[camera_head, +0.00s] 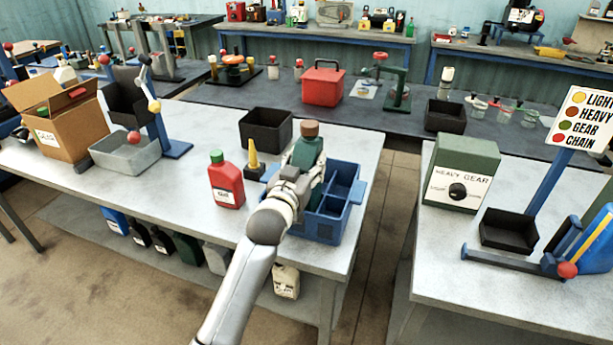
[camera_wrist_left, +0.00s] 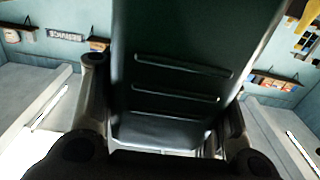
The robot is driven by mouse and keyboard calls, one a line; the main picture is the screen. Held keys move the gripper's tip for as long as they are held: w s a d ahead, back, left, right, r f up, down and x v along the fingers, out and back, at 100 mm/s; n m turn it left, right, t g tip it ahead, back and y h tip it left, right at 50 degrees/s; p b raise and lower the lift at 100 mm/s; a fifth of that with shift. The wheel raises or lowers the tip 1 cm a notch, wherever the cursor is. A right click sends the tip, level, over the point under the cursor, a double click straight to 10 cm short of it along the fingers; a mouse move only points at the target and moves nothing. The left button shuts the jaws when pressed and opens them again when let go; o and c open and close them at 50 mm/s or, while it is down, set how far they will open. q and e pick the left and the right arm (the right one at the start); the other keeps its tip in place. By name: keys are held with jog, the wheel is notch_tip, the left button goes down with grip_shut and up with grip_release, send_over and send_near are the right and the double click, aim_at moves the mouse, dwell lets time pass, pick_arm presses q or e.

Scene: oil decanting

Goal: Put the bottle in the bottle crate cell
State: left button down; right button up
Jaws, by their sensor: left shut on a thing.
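A dark green bottle (camera_head: 309,151) with a brown cap stands about upright at the blue bottle crate (camera_head: 318,229), over its back left part. My left gripper (camera_head: 300,178) is shut on the bottle from the near side and hides its lower part, so I cannot tell if its base is inside a cell. In the left wrist view the bottle (camera_wrist_left: 170,75) fills the middle, with ribs on its face, between the two fingers of the gripper (camera_wrist_left: 165,115). The crate's right cells (camera_head: 342,181) look empty. My right gripper is not in view.
A red bottle (camera_head: 226,181) with a green cap and a yellow cone (camera_head: 253,156) stand left of the crate. A black bin (camera_head: 266,129) is behind. The table (camera_head: 180,210) is clear at the front left; its right edge is close to the crate.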

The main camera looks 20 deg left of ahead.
pick_arm(q)
jog(key=shift+f, duration=1.8)
jog(key=c, duration=1.1)
grip_release()
jog(key=shift+f, duration=0.4)
jog(key=o, duration=0.5)
jog(key=shift+s, duration=0.1)
jog(key=shift+s+r, duration=0.1)
jog(key=s+b, duration=0.1)
jog(key=s, duration=1)
jog(key=shift+s+a, duration=0.2)
jog(key=shift+s, duration=0.2)
